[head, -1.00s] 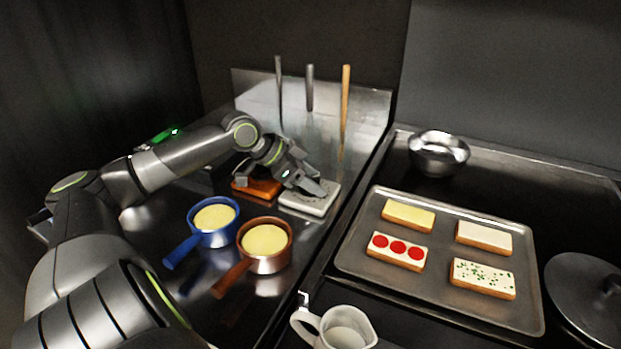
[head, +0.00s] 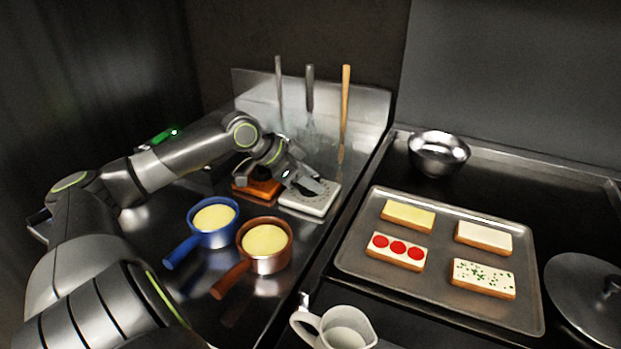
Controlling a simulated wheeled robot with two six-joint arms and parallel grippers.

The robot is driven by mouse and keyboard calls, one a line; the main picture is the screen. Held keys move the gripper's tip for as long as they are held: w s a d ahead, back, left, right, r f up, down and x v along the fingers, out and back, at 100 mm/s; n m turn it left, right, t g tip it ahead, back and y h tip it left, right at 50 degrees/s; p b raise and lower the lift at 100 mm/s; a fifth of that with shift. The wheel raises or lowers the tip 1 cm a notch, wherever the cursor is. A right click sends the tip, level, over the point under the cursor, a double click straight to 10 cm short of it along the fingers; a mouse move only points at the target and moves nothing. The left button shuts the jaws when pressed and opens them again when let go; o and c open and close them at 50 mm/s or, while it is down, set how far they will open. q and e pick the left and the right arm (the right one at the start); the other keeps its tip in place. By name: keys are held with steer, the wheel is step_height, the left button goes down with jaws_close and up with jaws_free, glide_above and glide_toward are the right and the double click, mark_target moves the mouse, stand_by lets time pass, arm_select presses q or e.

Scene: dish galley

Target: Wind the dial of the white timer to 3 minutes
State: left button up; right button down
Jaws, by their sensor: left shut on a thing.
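The white timer (head: 318,207) lies flat on the dark counter at the back, left of the tray. My left gripper (head: 306,188) is over its face, with the fingers down at the dial. The gripper is shut on the dial, which is mostly hidden by the fingers; part of the dark scale ring shows beside them. I cannot read the setting. An orange-brown timer (head: 258,191) sits just left of the white one, partly under my left wrist. My right gripper is not in view.
A blue pan (head: 214,232) and a copper pan (head: 268,263) stand in front of the timers. Utensils hang at the steel backsplash (head: 372,112). To the right are a tray of toasts (head: 440,213), a metal bowl (head: 438,155), a pitcher (head: 345,330) and a lidded pot (head: 585,290).

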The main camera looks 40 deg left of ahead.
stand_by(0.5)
arm_select(q)
steer(key=o, duration=1)
steer(key=shift+c, duration=0.2)
steer(key=shift+s+a+r, duration=0.25)
steer(key=shift+s+r, duration=0.05)
steer(key=p+v, duration=0.2)
steer(key=v, duration=0.1)
steer(key=shift+s+r, duration=0.15)
steer(key=shift+r, duration=0.1)
steer(key=shift+s+a+r+p, duration=0.25)
steer(key=shift+s+r+p, duration=0.25)
steer(key=shift+p, duration=0.3)
steer(key=p+v, duration=1.1)
steer(key=p, duration=0.8)
steer(key=shift+r, duration=0.2)
steer(key=shift+a, duration=0.1)
